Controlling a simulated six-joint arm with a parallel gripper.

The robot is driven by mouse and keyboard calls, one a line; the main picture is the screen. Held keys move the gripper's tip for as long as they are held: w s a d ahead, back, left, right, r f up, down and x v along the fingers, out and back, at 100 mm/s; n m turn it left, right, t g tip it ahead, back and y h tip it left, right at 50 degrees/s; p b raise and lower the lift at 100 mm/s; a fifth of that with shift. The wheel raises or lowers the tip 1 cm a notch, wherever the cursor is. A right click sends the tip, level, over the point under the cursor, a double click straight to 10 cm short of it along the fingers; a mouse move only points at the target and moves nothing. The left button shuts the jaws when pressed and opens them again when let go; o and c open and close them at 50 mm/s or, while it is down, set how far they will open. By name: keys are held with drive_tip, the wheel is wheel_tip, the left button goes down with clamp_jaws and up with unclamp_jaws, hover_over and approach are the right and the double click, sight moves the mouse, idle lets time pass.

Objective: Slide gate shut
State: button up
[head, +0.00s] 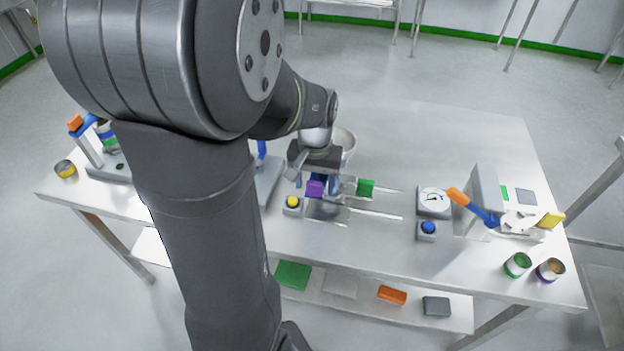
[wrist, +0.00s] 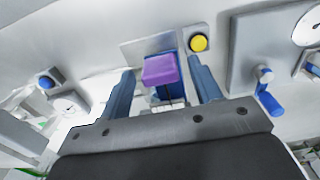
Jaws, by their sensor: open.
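A purple block (head: 315,188), which looks like the slide gate's handle, sits at the left part of a low metal fitting with two rails (head: 372,213) running right. A green block (head: 366,187) stands at the far rail, to the right of the purple one. My gripper (head: 318,184) is over the left part of this fitting, pointing down. In the wrist view my gripper (wrist: 161,76) is open, with a blue finger on either side of the purple block (wrist: 160,70) and gaps beside it. The gate plate itself is mostly hidden under my gripper.
A yellow button (head: 292,203) is close left of the fitting. A gauge (head: 434,201) and blue button (head: 427,229) stand to the right.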

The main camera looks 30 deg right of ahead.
drive_tip(key=shift+f, duration=0.5)
clamp_jaws()
drive_tip(key=shift+s+d, duration=1)
unclamp_jaws()
drive_tip(key=shift+r, duration=0.1)
